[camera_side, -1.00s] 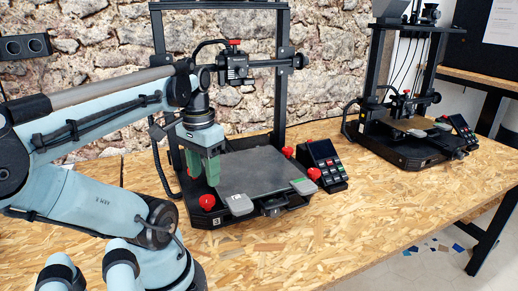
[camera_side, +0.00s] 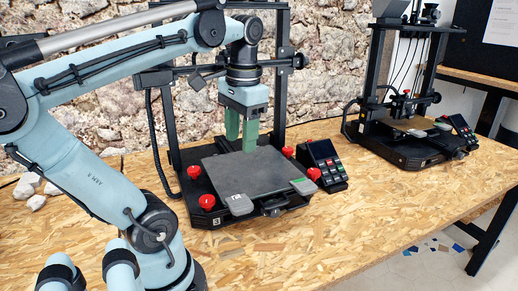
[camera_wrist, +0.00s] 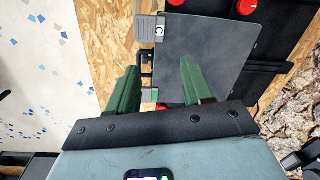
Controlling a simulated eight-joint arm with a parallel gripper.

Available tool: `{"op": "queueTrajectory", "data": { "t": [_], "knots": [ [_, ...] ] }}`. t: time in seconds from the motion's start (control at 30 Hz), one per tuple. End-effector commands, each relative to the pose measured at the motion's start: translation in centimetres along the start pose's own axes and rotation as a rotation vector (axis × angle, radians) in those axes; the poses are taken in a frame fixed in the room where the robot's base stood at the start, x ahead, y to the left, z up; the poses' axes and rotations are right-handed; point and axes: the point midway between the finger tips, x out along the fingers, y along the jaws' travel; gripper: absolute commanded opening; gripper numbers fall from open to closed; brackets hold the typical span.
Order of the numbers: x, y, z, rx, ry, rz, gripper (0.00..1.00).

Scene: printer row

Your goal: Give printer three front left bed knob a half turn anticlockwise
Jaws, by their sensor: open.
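Printer three (camera_side: 211,221), marked 3 on its front left corner, stands on the workbench. Its red front left bed knob (camera_side: 207,202) sits beside the grey bed plate (camera_side: 240,172), left of a light grey clip (camera_side: 239,204). In the wrist view the bed plate (camera_wrist: 225,60) fills the middle, and a red knob (camera_wrist: 177,2), cut by the top edge, appears to be the front left one.
Other red knobs stand at the bed's back left (camera_side: 194,172), back right (camera_side: 288,151) and front right (camera_side: 314,173). A control panel (camera_side: 322,165) stands to the right. The printer's upright frame (camera_side: 281,85) rises behind. A second printer (camera_side: 405,135) is farther right.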

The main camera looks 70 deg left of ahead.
Motion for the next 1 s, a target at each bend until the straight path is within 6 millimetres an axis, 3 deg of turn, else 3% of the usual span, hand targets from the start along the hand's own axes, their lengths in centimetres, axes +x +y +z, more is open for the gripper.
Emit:
{"op": "queueTrajectory", "data": {
  "t": [0.6,0.8,1.0],
  "knots": [
    [-2.7,8.3,-4.0,0.206,0.036,-0.076,0.50],
    [-3.1,9.9,-4.4,0.238,0.047,-0.089,0.50],
    [-3.2,10.4,-4.5,0.247,0.050,-0.093,0.50]
  ]
}}
